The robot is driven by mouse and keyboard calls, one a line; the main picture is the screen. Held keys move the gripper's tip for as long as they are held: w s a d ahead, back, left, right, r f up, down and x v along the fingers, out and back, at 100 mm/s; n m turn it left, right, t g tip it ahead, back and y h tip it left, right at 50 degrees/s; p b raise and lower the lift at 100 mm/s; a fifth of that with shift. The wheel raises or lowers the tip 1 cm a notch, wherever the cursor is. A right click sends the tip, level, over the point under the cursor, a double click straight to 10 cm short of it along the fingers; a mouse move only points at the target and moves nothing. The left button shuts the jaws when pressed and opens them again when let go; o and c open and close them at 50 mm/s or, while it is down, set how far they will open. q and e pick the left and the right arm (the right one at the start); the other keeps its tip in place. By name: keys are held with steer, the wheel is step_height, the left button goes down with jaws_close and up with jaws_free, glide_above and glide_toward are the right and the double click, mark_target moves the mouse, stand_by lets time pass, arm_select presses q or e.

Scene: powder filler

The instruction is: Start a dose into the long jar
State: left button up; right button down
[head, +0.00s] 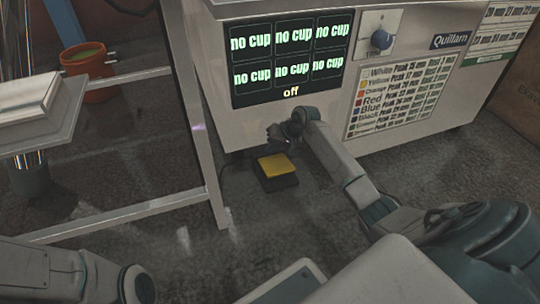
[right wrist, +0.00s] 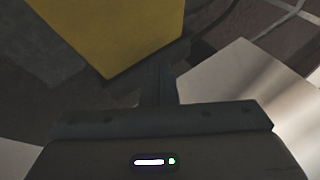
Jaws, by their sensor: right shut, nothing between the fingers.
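The powder filler (head: 410,30) is a pale cabinet with a dark display (head: 290,58). The display reads "no cup" in several cells and "off" below them. A yellow foot pedal (head: 275,164) in a dark frame lies on the floor in front of it. My right gripper (head: 277,133) is shut and empty, just above and behind the pedal in the head view. In the right wrist view, its fingers (right wrist: 160,85) show beside the yellow pedal top (right wrist: 115,30); I cannot tell whether they touch. My left gripper is out of view. I see no long jar.
A metal table frame (head: 205,150) stands left of the pedal. An orange pot (head: 90,70) is at the far left. The floor around the pedal is clear.

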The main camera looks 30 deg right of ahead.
steer(key=r, duration=0.2)
steer(key=w+r+p, duration=0.1)
steer(key=r, duration=0.2)
steer(key=shift+w+d, duration=0.2)
stand_by(0.8)
